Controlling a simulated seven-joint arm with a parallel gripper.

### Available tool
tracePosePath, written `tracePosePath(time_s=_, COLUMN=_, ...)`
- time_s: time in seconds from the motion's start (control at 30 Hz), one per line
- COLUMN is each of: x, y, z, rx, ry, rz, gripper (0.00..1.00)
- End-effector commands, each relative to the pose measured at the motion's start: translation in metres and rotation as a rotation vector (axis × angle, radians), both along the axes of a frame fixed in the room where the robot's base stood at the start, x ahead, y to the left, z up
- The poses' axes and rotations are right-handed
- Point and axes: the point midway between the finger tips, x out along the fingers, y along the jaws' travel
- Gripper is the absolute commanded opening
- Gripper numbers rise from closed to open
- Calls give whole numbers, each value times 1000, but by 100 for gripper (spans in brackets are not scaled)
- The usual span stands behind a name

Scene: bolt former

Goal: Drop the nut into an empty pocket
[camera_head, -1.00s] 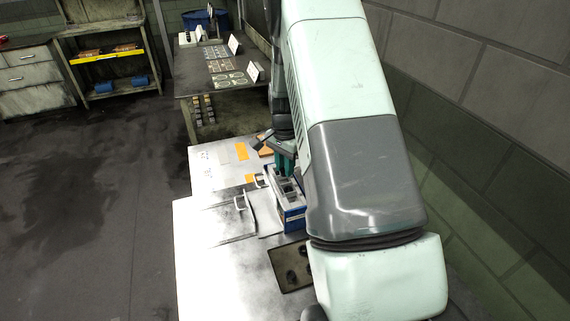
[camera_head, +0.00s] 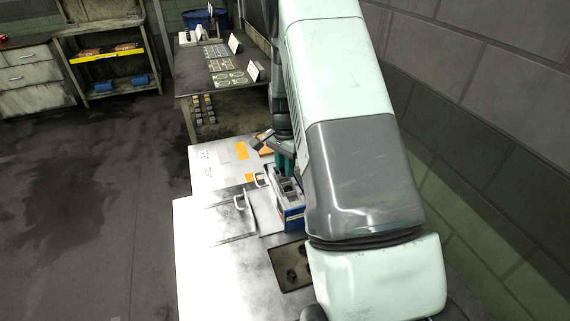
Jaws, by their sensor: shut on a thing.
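My gripper (camera_head: 284,160), with teal fingers, is partly hidden by my own arm. It points down just above the far end of a blue and white box (camera_head: 292,214) with a grey top that has dark openings. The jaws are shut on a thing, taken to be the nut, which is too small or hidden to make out. I cannot tell which openings in the box are empty, or whether the fingers touch it. A dark tray (camera_head: 282,255) with small dark pieces lies nearer, its right side hidden behind my arm.
The box stands on a pale metal table (camera_head: 205,270). Flat plates with handles (camera_head: 241,203) lie left of the box. Orange patches (camera_head: 242,151) mark the far part of the table. The table's left front area is clear. A dark bench (camera_head: 205,85) stands behind.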

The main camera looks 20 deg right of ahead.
Motion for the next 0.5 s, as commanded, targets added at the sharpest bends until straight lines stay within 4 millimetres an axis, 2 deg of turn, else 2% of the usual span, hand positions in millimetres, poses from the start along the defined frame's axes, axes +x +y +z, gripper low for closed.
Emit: tracePosePath(time_s=0.5, x=0, y=0, z=-13, rx=-1, ry=-1, rz=0, gripper=0)
